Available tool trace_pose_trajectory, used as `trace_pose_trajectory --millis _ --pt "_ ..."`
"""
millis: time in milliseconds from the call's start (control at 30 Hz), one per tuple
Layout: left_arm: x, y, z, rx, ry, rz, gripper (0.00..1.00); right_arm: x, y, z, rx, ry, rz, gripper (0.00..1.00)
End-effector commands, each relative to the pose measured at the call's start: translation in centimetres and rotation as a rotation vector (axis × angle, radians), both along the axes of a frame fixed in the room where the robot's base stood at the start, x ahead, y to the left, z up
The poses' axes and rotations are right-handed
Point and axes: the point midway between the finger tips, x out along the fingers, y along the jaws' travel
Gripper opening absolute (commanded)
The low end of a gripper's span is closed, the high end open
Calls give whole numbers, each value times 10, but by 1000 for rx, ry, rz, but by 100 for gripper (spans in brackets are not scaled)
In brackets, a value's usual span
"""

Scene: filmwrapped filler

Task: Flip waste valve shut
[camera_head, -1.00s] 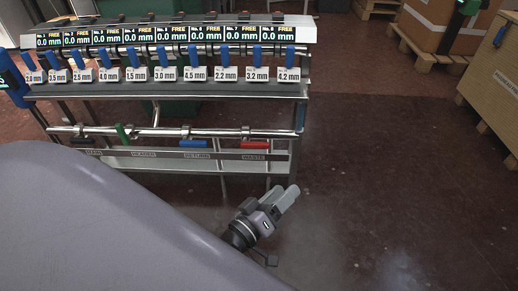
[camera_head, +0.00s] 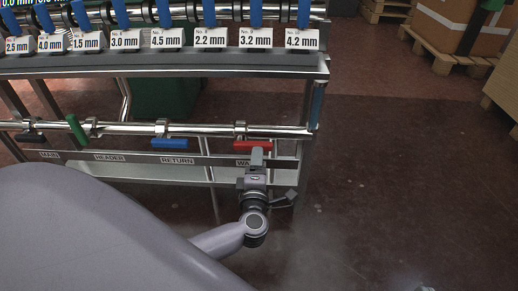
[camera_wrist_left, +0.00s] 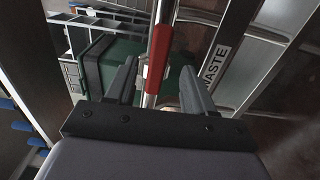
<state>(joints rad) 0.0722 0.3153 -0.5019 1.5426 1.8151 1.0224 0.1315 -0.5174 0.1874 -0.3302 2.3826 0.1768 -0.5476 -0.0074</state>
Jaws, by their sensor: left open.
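The waste valve's red lever (camera_head: 252,145) lies lengthwise along the lower pipe (camera_head: 205,130), above the WASTE label. My left gripper (camera_head: 257,158) is just in front of it and hides part of the lever and label. In the left wrist view the red lever (camera_wrist_left: 159,57) runs between the two spread fingertips (camera_wrist_left: 160,69), and the WASTE label (camera_wrist_left: 214,66) is to the right. The gripper is open; I cannot tell whether the fingers touch the lever. My right gripper is not in view.
A blue RETURN lever (camera_head: 170,143), a green HEADER lever (camera_head: 76,129) and a black MAIN lever (camera_head: 30,137) are on the same pipe to the left. A shelf edge (camera_head: 200,68) with numbered tags is above. Dark floor to the right is free.

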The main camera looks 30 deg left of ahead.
Motion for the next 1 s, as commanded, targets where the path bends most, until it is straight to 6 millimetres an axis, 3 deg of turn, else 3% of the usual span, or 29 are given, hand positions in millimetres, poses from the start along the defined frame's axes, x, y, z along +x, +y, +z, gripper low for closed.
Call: trace_pose_trajectory --millis 500,867,900,1000 --pt "54 33 -2 2 0 1 53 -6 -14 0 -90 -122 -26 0" --pt "59 36 0 1 1 0 53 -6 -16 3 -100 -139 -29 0" --pt "59 36 0 1 1 0 47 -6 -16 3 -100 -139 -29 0" --pt "58 36 0 1 1 0 14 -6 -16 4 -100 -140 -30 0"
